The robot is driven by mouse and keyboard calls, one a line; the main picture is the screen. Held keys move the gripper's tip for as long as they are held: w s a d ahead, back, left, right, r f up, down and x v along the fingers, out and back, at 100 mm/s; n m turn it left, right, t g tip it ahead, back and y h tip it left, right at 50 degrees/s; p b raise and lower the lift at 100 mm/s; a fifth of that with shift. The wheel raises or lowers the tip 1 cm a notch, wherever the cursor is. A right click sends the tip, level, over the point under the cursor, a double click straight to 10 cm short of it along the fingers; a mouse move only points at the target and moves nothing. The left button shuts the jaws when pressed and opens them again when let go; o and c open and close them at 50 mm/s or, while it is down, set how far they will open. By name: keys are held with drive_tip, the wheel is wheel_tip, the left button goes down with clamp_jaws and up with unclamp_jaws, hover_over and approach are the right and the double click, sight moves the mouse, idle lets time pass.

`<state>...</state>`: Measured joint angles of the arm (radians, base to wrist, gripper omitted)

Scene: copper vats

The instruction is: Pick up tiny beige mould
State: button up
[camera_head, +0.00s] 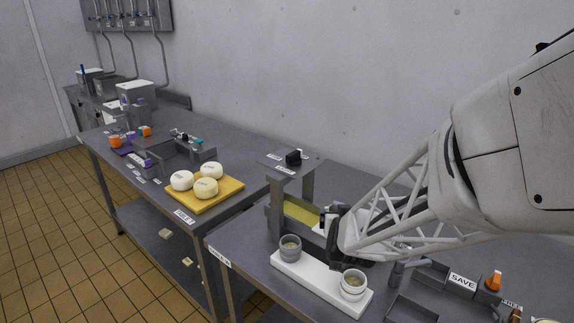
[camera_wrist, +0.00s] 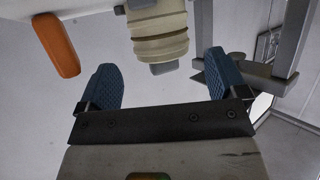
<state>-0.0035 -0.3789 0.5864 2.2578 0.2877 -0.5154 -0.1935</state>
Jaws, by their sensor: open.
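In the head view two small round moulds stand on a white board (camera_head: 310,279): a grey one (camera_head: 290,249) at its left end and a paler beige one (camera_head: 353,285) at its right end. My gripper (camera_head: 333,232) is behind and above the board, between the two moulds and apart from both; its fingertips are hard to make out there. In the wrist view my gripper (camera_wrist: 160,80) has its two blue pads wide apart and nothing between them. A beige ribbed round thing (camera_wrist: 158,30) shows beyond the fingertips; I cannot tell whether it is the beige mould.
A grey frame (camera_head: 284,205) with a yellow-bottomed tray (camera_head: 300,213) stands close behind the board. At right are grey bins with a "SAVE" label (camera_head: 462,281) and an orange-topped item (camera_head: 494,281). White cheeses (camera_head: 207,187) lie on a yellow board on the farther table.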

drive_tip(key=shift+r+x, duration=0.2)
drive_tip(key=shift+x, duration=2.35)
drive_tip(key=c, duration=1)
drive_tip(key=shift+c, duration=0.2)
drive_tip(key=shift+w+r, duration=0.1)
drive_tip(key=shift+r, duration=0.05)
drive_tip(key=shift+r, duration=1.35)
drive_tip(key=shift+a+r, duration=0.1)
drive_tip(key=shift+r, duration=0.25)
drive_tip(key=s+r, duration=0.1)
drive_tip(key=s, duration=1.5)
drive_tip(key=shift+a+r, duration=0.15)
drive_tip(key=shift+a, duration=0.2)
